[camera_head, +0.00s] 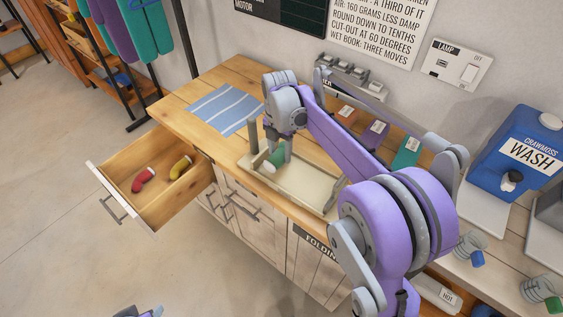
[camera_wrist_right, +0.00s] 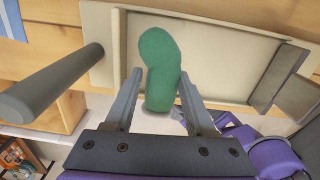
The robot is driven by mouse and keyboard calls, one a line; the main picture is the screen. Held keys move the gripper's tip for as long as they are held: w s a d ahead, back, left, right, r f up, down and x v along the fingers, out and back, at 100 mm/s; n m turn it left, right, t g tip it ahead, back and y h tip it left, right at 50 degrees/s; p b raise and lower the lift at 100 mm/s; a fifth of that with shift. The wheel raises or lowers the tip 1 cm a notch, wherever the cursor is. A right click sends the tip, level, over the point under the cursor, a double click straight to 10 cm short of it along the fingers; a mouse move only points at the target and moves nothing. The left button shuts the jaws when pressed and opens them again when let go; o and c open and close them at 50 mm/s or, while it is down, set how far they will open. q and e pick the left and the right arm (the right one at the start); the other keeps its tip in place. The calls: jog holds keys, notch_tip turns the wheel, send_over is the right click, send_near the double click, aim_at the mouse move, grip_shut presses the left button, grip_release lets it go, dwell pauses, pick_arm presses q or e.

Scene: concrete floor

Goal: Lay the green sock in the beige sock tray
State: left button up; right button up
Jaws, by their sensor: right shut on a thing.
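The green sock (camera_head: 275,161) is between the fingers of my right gripper (camera_head: 277,152), over the left end of the beige sock tray (camera_head: 310,190). In the right wrist view the sock (camera_wrist_right: 160,62) runs lengthwise between the fingertips (camera_wrist_right: 161,88), with the pale tray floor (camera_wrist_right: 220,60) behind it. Whether the sock touches the tray floor cannot be told.
An open drawer (camera_head: 125,203) at the left holds a red sock (camera_head: 143,179) and a yellow sock (camera_head: 180,167). A blue striped cloth (camera_head: 226,108) lies on the wooden counter (camera_head: 180,106) behind the tray. A blue wash jug (camera_head: 520,150) stands at the right.

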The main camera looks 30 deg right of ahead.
aim_at(280, 160)
jog(key=shift+f, duration=1.95)
jog(key=shift+f, duration=0.15)
jog(key=o, duration=1.3)
